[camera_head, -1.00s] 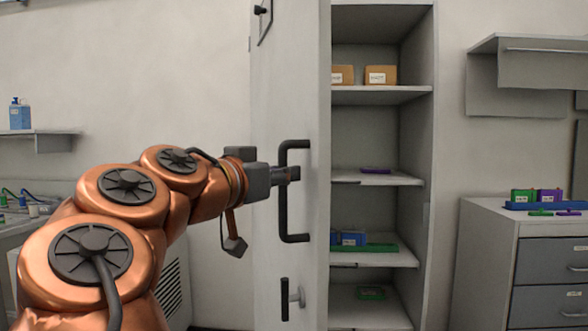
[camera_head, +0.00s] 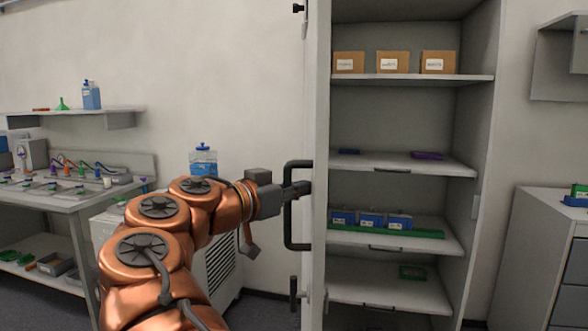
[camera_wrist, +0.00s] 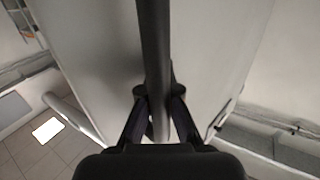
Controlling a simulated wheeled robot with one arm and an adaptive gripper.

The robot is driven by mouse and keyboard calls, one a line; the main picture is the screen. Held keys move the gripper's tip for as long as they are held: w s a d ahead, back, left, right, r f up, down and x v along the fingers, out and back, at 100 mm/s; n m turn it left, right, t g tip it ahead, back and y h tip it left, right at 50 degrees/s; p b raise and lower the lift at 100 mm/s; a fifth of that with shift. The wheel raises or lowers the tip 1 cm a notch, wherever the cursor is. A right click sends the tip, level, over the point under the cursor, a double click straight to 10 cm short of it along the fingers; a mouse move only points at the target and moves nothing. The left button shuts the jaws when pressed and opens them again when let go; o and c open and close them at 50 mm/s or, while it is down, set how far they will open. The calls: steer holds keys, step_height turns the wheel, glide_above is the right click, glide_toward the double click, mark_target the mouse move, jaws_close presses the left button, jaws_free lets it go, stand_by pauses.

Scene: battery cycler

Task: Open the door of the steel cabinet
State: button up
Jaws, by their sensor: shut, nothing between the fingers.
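The steel cabinet (camera_head: 484,130) stands open, its shelves in plain view. Its door (camera_head: 318,120) is swung out and seen nearly edge-on at the cabinet's left. A dark D-shaped handle (camera_head: 289,220) is on the door's face, upright. My gripper (camera_head: 303,188) is at the handle's upper part, its fingertips near the door face.
Cabinet shelves hold brown boxes (camera_head: 389,63), blue items on a green tray (camera_head: 425,234) and a purple item (camera_head: 428,155). A bench with instruments (camera_head: 60,185) and a water bottle (camera_head: 203,160) stand left. A drawer unit (camera_head: 540,250) stands right. Some floor shows below the bench.

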steer(key=o, duration=0.3)
steer(key=shift+d, duration=0.35)
steer(key=shift+o, duration=1)
steer(key=shift+a, duration=0.3)
steer(key=shift+o, duration=0.7)
steer(key=shift+s+a, duration=0.15)
steer(key=shift+s, duration=0.05)
steer(key=s+a+p, duration=0.1)
steer(key=a+p, duration=0.2)
steer(key=a, duration=0.2)
steer(key=s+a+p, duration=0.1)
steer(key=a+p, duration=0.1)
steer(key=a, duration=0.1)
steer(key=shift+s+a+r+p, duration=0.1)
steer(key=shift+s+a+p, duration=0.1)
steer(key=shift+s+p, duration=0.1)
